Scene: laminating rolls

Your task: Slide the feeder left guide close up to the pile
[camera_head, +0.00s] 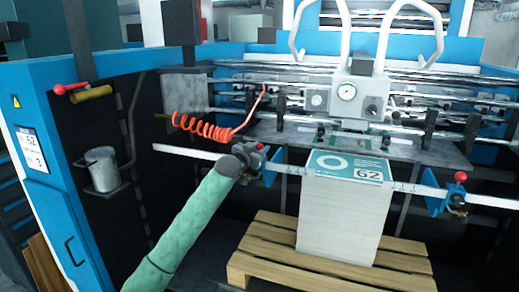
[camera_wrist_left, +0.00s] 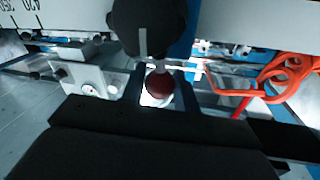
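The pile (camera_head: 340,222) is a tall pale stack with a teal-and-white top sheet marked 62, upright on a wooden pallet. The feeder left guide (camera_head: 270,168) is a blue plate on the white rail, left of the pile with a gap between them. Its red knob (camera_head: 260,147) also shows in the left wrist view (camera_wrist_left: 159,87). My left gripper (camera_head: 251,156), on the green-sleeved arm, is at this knob. In the wrist view its dark fingers stand on either side of the knob and look open, with slim light gaps. My right gripper is out of view.
The right guide (camera_head: 436,200) with its red knob (camera_head: 461,176) is on the rail right of the pile. A coiled orange hose (camera_head: 205,127) hangs behind my left gripper. The pallet (camera_head: 275,250) lies below. A metal cup (camera_head: 102,170) is on the machine's left side.

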